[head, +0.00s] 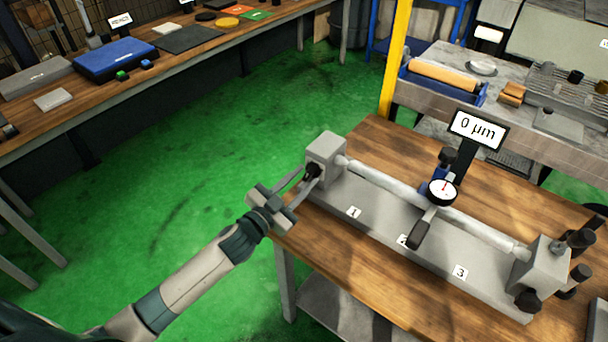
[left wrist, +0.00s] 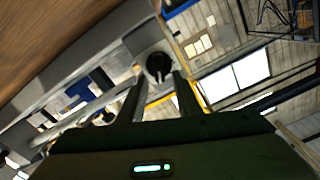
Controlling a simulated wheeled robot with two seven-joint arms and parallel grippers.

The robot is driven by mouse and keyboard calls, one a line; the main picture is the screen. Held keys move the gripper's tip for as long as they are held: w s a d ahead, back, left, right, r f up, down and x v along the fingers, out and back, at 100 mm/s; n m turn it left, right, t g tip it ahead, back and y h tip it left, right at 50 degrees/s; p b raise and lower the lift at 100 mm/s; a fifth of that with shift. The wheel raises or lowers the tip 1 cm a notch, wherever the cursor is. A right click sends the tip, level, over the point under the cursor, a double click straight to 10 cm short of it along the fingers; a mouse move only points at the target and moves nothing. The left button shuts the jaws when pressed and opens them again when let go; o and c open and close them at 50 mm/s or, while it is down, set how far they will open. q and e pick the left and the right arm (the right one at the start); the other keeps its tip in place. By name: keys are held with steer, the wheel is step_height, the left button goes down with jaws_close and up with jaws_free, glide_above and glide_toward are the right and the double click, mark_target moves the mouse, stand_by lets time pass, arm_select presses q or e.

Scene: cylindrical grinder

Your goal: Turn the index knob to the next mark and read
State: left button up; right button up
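The index knob (head: 313,171) is a small black knob on the left face of the grey headstock block (head: 325,150). My left gripper (head: 304,182) is at this knob with its fingers apart. In the left wrist view the knob (left wrist: 159,66) shows between and just past the fingertips (left wrist: 160,78), with what looks like a small gap on each side; contact is not clear. A round dial gauge (head: 443,191) with a red needle stands at the bar's middle. The display (head: 478,129) above it reads 0 µm. My right gripper is not in view.
A long pale bar (head: 390,187) runs from the headstock to the right end block (head: 540,262) over a grey bed with labels 1, 2 and 3. A black-handled lever (head: 420,232) sticks out below the gauge. Green floor is free left of the wooden bench (head: 330,240).

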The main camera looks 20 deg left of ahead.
arm_select(q)
steer(key=shift+w+d, duration=0.2)
steer(key=shift+w, duration=0.25)
jaws_close()
steer(key=shift+m, duration=0.4)
steer(key=m, duration=0.4)
steer(key=shift+s+d+f, duration=0.1)
steer(key=shift+d+f, duration=0.05)
steer(key=shift+d, duration=0.1)
steer(key=m, duration=0.4)
steer(key=shift+d+f+p, duration=0.15)
steer(key=shift+f+p, duration=0.1)
steer(key=shift+p, duration=0.05)
jaws_free()
